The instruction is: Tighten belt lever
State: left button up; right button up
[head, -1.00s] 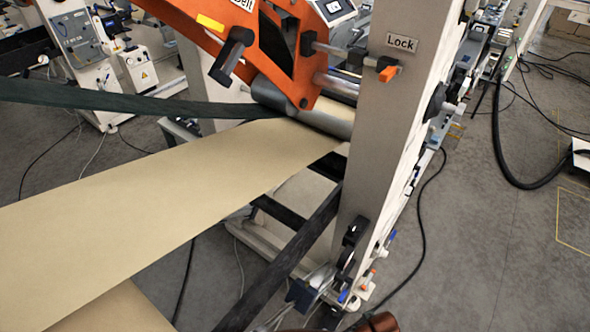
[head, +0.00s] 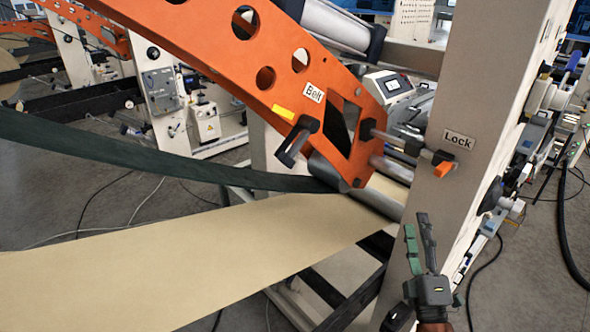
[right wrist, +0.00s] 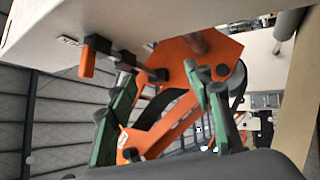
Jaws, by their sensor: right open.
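The belt lever (head: 298,140) is a dark handle on the orange arm (head: 215,45), just below the "Belt" label (head: 314,93). The dark green belt (head: 160,158) runs from the left to the roller under the orange arm. My right gripper (head: 418,222) is open and empty, pointing up in front of the white post, below and to the right of the lever and apart from it. In the right wrist view its two green fingers (right wrist: 165,95) stand apart, with the orange arm (right wrist: 170,125) beyond them. My left gripper is out of view.
The white post (head: 470,100) with the "Lock" label (head: 458,140) stands right of the lever. An orange-tipped lock handle (head: 443,164) juts from it. The brown paper web (head: 190,265) spans the lower left. A black crossbar (head: 350,300) lies beneath the web.

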jog(key=s+a+r+n+t+y, duration=0.1)
jog(key=s+a+r+n+y, duration=0.2)
jog(key=a+r+n+y, duration=0.6)
jog(key=s+a+r+n+t+y, duration=0.1)
jog(key=s+a+r+n+y, duration=0.35)
jog(key=r+n+y, duration=0.4)
jog(key=s+a+n+g+y, duration=0.35)
jog(key=a+n+g, duration=0.55)
jog(key=n, duration=0.5)
jog(key=s+a+n+g+y, duration=0.35)
jog(key=a+n+g, duration=0.55)
jog(key=n, duration=0.6)
jog(key=n+t+h, duration=0.7)
jog(key=t+h, duration=0.1)
jog(key=h, duration=0.3)
send_near(289, 162)
jog(key=x, duration=0.4)
jog(key=p+x, duration=0.2)
jog(key=x, duration=0.4)
jog(key=shift+w+a+f, duration=0.15)
jog(key=shift+w+a, duration=0.15)
jog(key=shift+w, duration=0.15)
